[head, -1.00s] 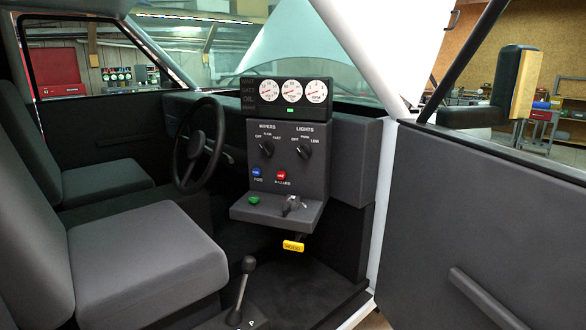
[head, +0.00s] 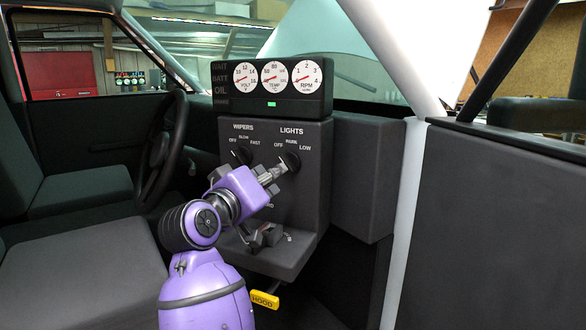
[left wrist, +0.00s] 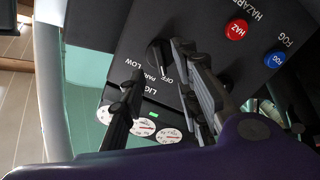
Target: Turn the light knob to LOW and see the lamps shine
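The light knob (head: 290,161) is a dark round knob under LIGHTS on the grey dash panel, with OFF, PARK and LOW around it. It also shows in the left wrist view (left wrist: 157,56), where its pointer seems to be on the OFF side, though it is small. My left gripper (head: 279,171) is at the knob's lower left in the head view. In the left wrist view its fingers (left wrist: 158,62) are spread, with the knob between or just beyond the tips. I cannot tell whether they touch it. My right gripper and the lamps are not in view.
The wiper knob (head: 240,156) is close left of my gripper. Gauges (head: 276,76) with a small lit green light are above. The red HAZ button (left wrist: 236,29) and blue FOG button (left wrist: 275,58) are nearby. A shelf with a switch (head: 264,238) juts out below; the steering wheel (head: 160,150) is left.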

